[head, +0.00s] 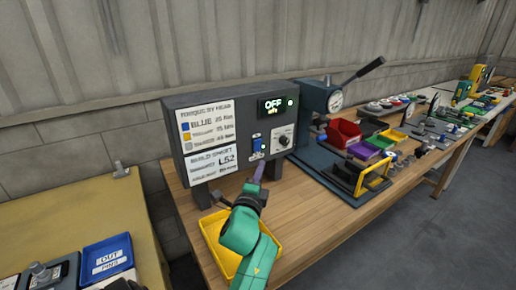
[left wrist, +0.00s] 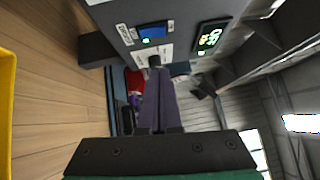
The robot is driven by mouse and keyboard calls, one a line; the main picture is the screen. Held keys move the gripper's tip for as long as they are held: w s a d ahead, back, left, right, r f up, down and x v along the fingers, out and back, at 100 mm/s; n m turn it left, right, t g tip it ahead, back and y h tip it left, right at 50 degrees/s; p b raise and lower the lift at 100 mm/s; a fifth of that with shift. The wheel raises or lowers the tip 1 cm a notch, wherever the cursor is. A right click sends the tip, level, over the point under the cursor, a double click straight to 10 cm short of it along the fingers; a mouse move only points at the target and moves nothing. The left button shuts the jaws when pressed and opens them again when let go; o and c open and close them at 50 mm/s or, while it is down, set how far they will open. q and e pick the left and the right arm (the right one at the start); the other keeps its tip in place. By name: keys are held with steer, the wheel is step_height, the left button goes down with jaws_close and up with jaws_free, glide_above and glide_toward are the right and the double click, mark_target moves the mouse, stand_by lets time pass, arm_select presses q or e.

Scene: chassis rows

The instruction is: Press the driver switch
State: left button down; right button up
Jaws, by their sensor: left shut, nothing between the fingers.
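A dark grey control box (head: 228,125) stands on the wooden bench, with a screen (head: 276,105) reading OFF in green and a smaller line below. The blue driver switch (head: 257,146) is on its front face, below and left of the screen. In the left wrist view the blue switch (left wrist: 153,33) and the lit screen (left wrist: 210,38) also show. My left gripper (head: 260,165) is shut and empty, its tips just below the switch in the head view. In the left wrist view its fingers (left wrist: 155,72) point at the box. I cannot tell whether they touch it.
A round knob (head: 284,140) sits right of the switch. A yellow tray (head: 212,232) lies below my arm. A blue OUT tray (head: 107,258) is at the left.

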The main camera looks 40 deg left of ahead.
mark_target(261, 142)
arm_select(q)
steer(key=w+a+p, duration=0.1)
steer(key=w+a, duration=0.2)
steer(key=w+a+r+p, duration=0.1)
steer(key=w+a, duration=0.2)
steer(key=shift+w+a+r, duration=0.1)
steer(key=shift+w+r, duration=0.05)
steer(key=shift+w, duration=0.1)
steer(key=shift+a, duration=0.25)
arm_select(e)
steer(key=r, duration=0.1)
steer(key=a+r, duration=0.1)
steer(key=shift+w+a+r, duration=0.1)
steer(key=shift+w+r, duration=0.15)
steer(key=shift+r, duration=0.1)
